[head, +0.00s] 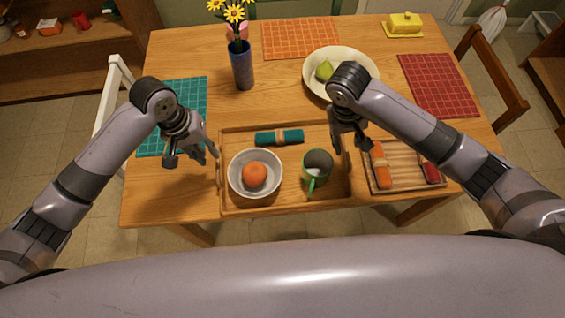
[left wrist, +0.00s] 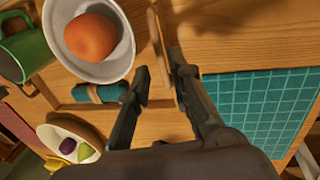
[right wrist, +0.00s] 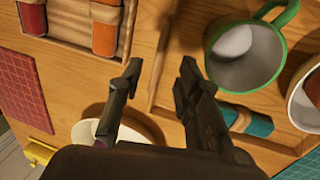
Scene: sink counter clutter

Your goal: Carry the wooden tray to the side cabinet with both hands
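The wooden tray (head: 290,207) lies on the table. It holds a white bowl (head: 236,187) with an orange fruit (head: 254,175), a green mug (head: 317,165) and a rolled teal napkin (head: 279,137). My left gripper (head: 196,157) is at the tray's left side; in the left wrist view its open fingers (left wrist: 160,70) are on either side of the tray's edge, contact unclear. My right gripper (head: 343,145) is at the tray's right side; in the right wrist view its open fingers (right wrist: 157,76) stand apart with the tray's edge between them.
A slatted tray (head: 405,185) with rolled napkins stands close on the right. A large bowl with green fruit (head: 324,70), a vase (head: 242,66) and placemats lie farther back. Chairs flank the table (head: 190,50). A wooden cabinet (head: 60,75) is at upper left, with items on top.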

